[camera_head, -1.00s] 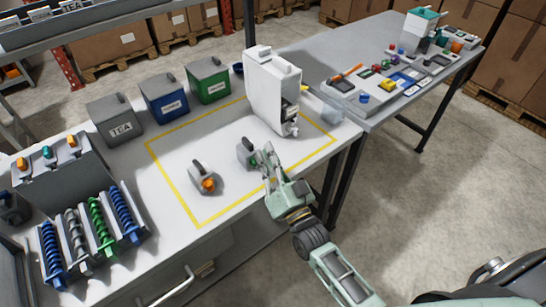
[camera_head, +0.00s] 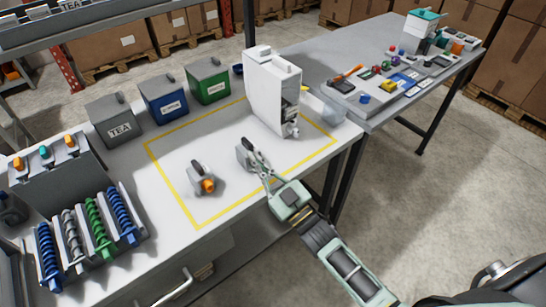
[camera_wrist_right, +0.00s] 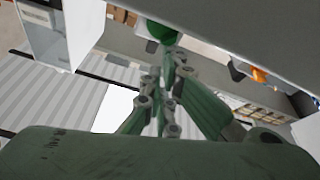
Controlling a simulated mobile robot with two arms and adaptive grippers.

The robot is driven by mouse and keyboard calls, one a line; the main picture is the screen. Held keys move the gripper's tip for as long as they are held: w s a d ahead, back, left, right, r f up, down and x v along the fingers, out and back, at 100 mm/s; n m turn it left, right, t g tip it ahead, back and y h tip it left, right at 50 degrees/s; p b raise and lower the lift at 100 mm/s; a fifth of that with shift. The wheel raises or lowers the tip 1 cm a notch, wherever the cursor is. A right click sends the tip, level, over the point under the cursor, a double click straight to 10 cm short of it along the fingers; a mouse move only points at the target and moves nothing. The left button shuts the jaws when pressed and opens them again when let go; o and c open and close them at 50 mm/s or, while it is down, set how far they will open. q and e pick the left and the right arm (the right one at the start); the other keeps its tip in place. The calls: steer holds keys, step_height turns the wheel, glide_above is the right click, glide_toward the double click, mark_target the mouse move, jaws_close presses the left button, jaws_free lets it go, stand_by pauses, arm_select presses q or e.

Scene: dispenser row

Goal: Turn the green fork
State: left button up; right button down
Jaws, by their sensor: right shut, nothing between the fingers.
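The green fork (camera_wrist_right: 160,31) shows as a rounded green end at the top of the right wrist view, just ahead of the fingertips. In the head view its grey body (camera_head: 243,153) stands on the white table inside the yellow outline, and my fingers hide its green part. My right gripper (camera_head: 259,166) is shut and empty, with its tips right at the fork's front; I cannot tell whether they touch. The closed fingers also show in the right wrist view (camera_wrist_right: 168,75). My left gripper is not in view.
A similar grey piece with an orange end (camera_head: 207,185) stands to the left. A tall white dispenser (camera_head: 270,95) stands behind right. Grey, blue and green bins (camera_head: 209,82) line the back. Coiled augers (camera_head: 98,225) lie front left.

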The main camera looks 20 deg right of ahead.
steer(key=shift+s+a+f+n+g+y, duration=0.15)
steer(key=shift+a+n+g+y, duration=0.15)
steer(key=shift+n, duration=0.65)
steer(key=shift+a+f+n+g+y, duration=0.2)
steer(key=shift+n+g+y, duration=0.15)
steer(key=shift+n, duration=0.65)
steer(key=shift+s+a+f+n+g+y, duration=0.1)
steer(key=shift+a+n+g+y, duration=0.2)
steer(key=shift+n, duration=0.65)
steer(key=shift+f+n, duration=0.1)
steer(key=shift+n, duration=0.4)
